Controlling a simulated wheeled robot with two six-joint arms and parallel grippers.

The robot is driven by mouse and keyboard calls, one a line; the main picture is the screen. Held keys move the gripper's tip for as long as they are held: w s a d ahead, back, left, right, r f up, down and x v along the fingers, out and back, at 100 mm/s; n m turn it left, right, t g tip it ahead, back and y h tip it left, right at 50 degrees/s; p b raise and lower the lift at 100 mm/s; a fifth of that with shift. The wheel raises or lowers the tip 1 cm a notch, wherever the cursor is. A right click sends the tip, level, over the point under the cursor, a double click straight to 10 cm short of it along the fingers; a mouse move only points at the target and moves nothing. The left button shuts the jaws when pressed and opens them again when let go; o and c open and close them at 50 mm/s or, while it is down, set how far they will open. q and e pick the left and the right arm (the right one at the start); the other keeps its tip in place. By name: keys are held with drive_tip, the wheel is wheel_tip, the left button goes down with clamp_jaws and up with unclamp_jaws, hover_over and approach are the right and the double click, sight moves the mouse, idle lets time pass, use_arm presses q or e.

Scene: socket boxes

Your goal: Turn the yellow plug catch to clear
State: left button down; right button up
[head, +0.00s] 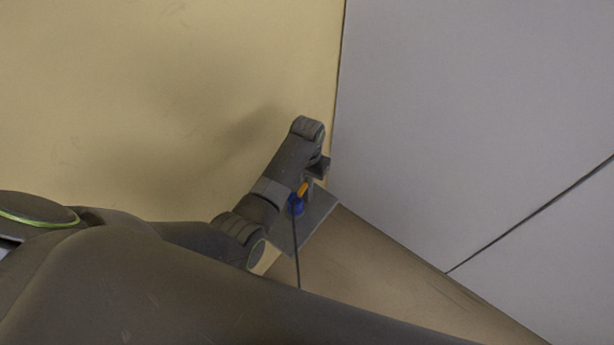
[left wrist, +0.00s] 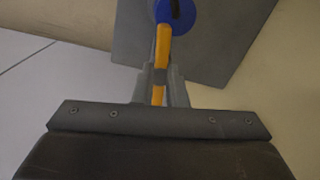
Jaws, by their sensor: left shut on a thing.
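The yellow plug catch (head: 302,189) is a small orange-yellow lever on a blue plug (head: 295,206). The plug sits at a grey plate (head: 316,222), and a dark cable (head: 297,262) hangs from it. My left gripper (head: 313,178) is at the catch. In the left wrist view the catch (left wrist: 163,45) runs from the blue plug (left wrist: 178,12) down between the fingers of my left gripper (left wrist: 160,76), which are shut on it. The plug's far part is cut off by the top edge there. My right gripper is not in view.
A yellowish wall (head: 150,90) stands behind my left arm. Pale grey panels (head: 470,110) with a dark seam fill the right side. A brown floor strip (head: 380,275) lies below them. The grey plate (left wrist: 215,45) is close behind the fingers.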

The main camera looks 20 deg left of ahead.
use_arm(q)
drive_tip(key=n, duration=0.3)
drive_tip(key=shift+w+n, duration=0.1)
drive_tip(key=shift+n, duration=0.2)
drive_tip(key=n, duration=0.4)
drive_tip(key=shift+n, duration=0.3)
drive_tip(key=n, duration=0.4)
drive_tip(key=shift+r, duration=0.1)
drive_tip(key=shift+n, duration=1.7)
drive_tip(key=c, duration=1.5)
unclamp_jaws()
drive_tip(key=shift+o, duration=0.2)
